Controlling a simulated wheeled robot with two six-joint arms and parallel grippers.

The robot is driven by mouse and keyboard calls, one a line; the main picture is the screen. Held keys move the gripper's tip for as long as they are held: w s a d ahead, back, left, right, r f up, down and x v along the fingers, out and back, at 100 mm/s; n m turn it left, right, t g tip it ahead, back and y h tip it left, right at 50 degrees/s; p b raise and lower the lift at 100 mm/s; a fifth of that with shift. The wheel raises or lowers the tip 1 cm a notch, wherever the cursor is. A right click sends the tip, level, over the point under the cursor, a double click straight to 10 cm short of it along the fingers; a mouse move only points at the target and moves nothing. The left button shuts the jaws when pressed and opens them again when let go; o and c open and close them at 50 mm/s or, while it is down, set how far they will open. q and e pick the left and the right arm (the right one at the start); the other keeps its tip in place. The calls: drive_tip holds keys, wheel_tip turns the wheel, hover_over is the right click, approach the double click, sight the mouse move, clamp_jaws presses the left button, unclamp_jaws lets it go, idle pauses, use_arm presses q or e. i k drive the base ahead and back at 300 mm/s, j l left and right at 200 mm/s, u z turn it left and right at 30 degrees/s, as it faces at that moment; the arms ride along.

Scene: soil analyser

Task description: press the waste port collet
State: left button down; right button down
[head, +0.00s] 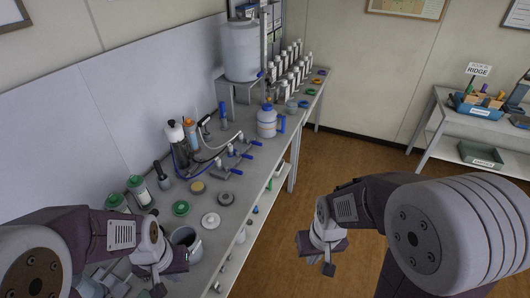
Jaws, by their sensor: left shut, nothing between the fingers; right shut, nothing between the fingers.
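I cannot make out the waste port collet for certain at this size. On the bench (262,165) stands a group of tubing and fittings, with a small manifold with blue ends (236,152) and clear tubes. My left gripper (128,284) is shut and empty over the near end of the bench, beside a dark-mouthed cup (185,240). My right gripper (316,256) is shut and empty, over the floor to the right of the bench, apart from everything.
A white and blue jug (267,122), a big white tank (241,52) on a stand and rows of white bottles (290,62) stand farther back. Several round lids, one white (211,220), lie nearby. A side table (440,117) is at right. Open floor lies between.

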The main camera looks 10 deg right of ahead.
sight(237, 153)
drive_tip(key=i+l, duration=0.15)
drive_tip(key=i, duration=0.25)
drive_tip(key=i+l+u, duration=0.1)
drive_tip(key=i+l, duration=0.15)
drive_tip(key=l, duration=0.15)
drive_tip(key=i+l, duration=0.25)
drive_tip(key=l, duration=0.15)
drive_tip(key=i+l+u, duration=0.15)
drive_tip(key=i+l, duration=0.15)
drive_tip(key=l, duration=0.1)
